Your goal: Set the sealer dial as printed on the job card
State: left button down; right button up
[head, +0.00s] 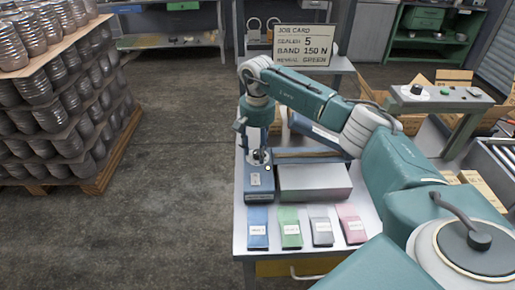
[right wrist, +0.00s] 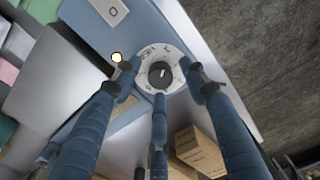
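The job card (head: 305,45) stands at the back of the table in the head view and reads SEALER 5, BAND 150 N; its last line ends in GREEN. The sealer (head: 259,185) is a blue-grey unit on the table's left side. Its dial (right wrist: 161,75) is a dark round knob with a light pointer mark on a pale marked ring; the numbers are too small to read. My right gripper (right wrist: 160,87) points down over the dial, its three fingers spread around the knob with visible gaps. In the head view the right gripper (head: 257,148) partly hides the dial. My left gripper is not in view.
Blue (head: 258,222), green (head: 290,222), grey (head: 321,226) and pink (head: 350,218) labelled packets lie along the table's front. A pale box-like block (head: 314,184) sits right of the sealer. Stacked cans (head: 60,110) stand at left. The floor between is clear.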

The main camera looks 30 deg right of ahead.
grip_shut()
